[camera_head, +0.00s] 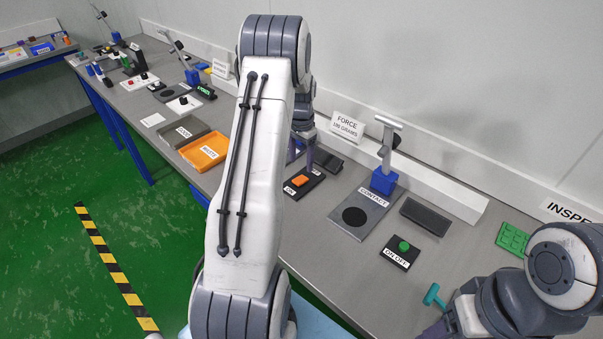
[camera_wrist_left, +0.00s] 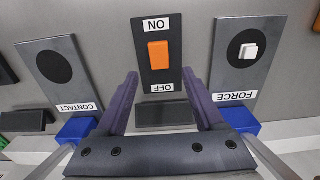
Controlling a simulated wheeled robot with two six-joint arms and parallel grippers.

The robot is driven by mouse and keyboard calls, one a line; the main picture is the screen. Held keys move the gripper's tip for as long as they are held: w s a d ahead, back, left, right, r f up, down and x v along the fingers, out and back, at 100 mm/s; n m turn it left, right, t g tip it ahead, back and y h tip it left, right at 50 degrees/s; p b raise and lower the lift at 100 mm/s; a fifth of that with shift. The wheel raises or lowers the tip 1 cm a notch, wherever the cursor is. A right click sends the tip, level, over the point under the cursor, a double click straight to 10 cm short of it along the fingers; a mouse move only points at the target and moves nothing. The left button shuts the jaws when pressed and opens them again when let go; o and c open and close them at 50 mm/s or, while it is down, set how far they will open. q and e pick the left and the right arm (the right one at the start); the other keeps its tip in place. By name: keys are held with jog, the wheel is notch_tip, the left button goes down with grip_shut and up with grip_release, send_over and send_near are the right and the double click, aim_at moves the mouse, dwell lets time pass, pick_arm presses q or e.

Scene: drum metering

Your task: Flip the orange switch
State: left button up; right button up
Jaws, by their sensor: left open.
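The orange switch (camera_head: 300,180) sits on a small black plate on the bench, just below my left gripper (camera_head: 311,155) in the head view. In the left wrist view the orange rocker (camera_wrist_left: 158,55) stands on its black plate (camera_wrist_left: 175,80), between upside-down ON and OFF labels. My left gripper (camera_wrist_left: 160,76) is open and empty; its purple fingers reach towards the OFF end, one on each side. I cannot tell its height above the plate. My right arm is at the lower right of the head view, with only a purple part of its gripper (camera_head: 437,329) showing.
A contact stand (camera_head: 348,222) with a black disc and a green button on a black plate (camera_head: 398,256) are to the right. The force plate (camera_wrist_left: 237,80) carries a white cube (camera_wrist_left: 248,51). An orange tray (camera_head: 203,152) lies left. A teal T-shaped piece (camera_head: 433,295) lies near my right arm.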

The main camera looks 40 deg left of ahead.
aim_at(301, 179)
pick_arm(q)
notch_tip(301, 179, down, 6)
jog(key=shift+f+p, duration=0.2)
jog(key=shift+p, duration=0.4)
jog(key=shift+c, duration=0.3)
grip_shut()
jog(key=shift+s+f+b, duration=0.1)
jog(key=shift+b, duration=0.3)
jog(key=t+b, duration=0.2)
jog(key=b, duration=0.4)
jog(key=t+b, duration=0.2)
jog(key=b, duration=0.4)
jog(key=shift+s+f, duration=0.15)
jog(key=shift+s, duration=0.25)
jog(key=shift+r+t+b, duration=0.2)
jog(key=shift+t+b, duration=0.1)
jog(key=shift+b, duration=0.25)
jog(key=shift+r, duration=0.1)
